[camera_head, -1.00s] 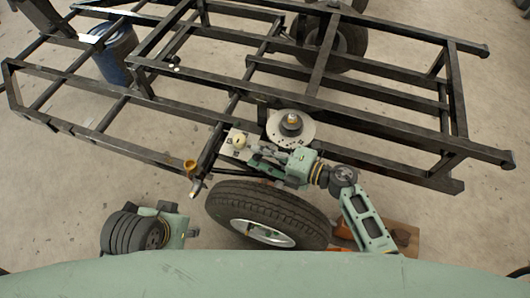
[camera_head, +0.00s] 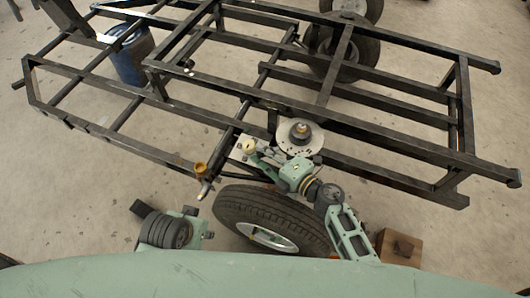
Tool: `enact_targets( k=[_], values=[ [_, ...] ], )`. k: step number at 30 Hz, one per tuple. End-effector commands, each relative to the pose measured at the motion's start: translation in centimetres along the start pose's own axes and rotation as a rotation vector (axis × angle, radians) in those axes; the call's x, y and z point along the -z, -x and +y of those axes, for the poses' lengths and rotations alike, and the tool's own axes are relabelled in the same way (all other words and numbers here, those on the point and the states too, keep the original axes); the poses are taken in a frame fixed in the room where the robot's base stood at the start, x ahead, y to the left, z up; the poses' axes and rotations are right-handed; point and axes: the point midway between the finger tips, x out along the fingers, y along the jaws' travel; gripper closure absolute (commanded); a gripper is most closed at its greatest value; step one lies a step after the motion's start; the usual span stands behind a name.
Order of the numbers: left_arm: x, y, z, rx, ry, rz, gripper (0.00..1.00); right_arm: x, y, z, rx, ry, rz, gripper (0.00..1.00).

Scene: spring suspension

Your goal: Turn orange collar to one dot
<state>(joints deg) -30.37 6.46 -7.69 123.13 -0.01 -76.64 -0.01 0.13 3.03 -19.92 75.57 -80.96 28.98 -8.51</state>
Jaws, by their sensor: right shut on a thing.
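My right gripper (camera_head: 253,153) reaches in from the lower right, beside the frame rail and above the tyre. It is shut on a small yellowish part (camera_head: 249,145) by the rail. I cannot tell whether this part is the orange collar, and no dots can be read. Just right of the gripper is a pale round plate (camera_head: 314,142) with a dark hub and a small brownish-orange cap (camera_head: 300,127). A brass-coloured fitting (camera_head: 200,169) sits on a rod end to the left. Part of my left arm shows at the lower left, but its gripper is not in view.
A black tubular frame (camera_head: 345,122) spans the view. A tyre with a pale rim (camera_head: 265,205) lies below my right gripper. A blue barrel (camera_head: 132,58) stands at the upper left and a brown wooden box (camera_head: 398,248) at the lower right. Bare floor shows on the far right.

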Motion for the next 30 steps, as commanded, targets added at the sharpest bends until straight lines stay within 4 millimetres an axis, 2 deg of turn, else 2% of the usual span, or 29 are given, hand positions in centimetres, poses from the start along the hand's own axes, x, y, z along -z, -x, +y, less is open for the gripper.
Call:
enact_targets(
  k=[4, 5, 11, 22, 26, 30],
  values=[
    [0.0, 0.0, 0.0, 0.000, 0.000, 0.000, 0.60, -0.1, 0.0, 0.0, 0.000, -0.005, -0.004, 1.00],
    [0.0, 0.0, 0.0, 0.000, 0.000, 0.000, 0.60, -0.1, 0.0, 0.0, 0.000, -0.005, -0.004, 0.82],
    [0.0, 0.0, 0.0, 0.000, 0.000, 0.000, 0.60, -0.1, 0.0, 0.0, 0.000, -0.002, -0.002, 0.64],
    [0.0, 0.1, 0.0, 0.000, 0.000, -0.001, 0.60, -0.1, 0.5, -0.1, 0.001, 0.000, -0.001, 0.64],
    [0.0, 0.1, 0.0, 0.000, 0.000, -0.001, 0.60, -0.1, 2.2, -0.1, 0.002, 0.002, -0.002, 0.64],
    [0.0, 0.1, 0.0, 0.000, 0.000, -0.001, 0.60, -0.1, 5.2, -0.2, 0.003, 0.002, -0.002, 0.64]
  ],
)
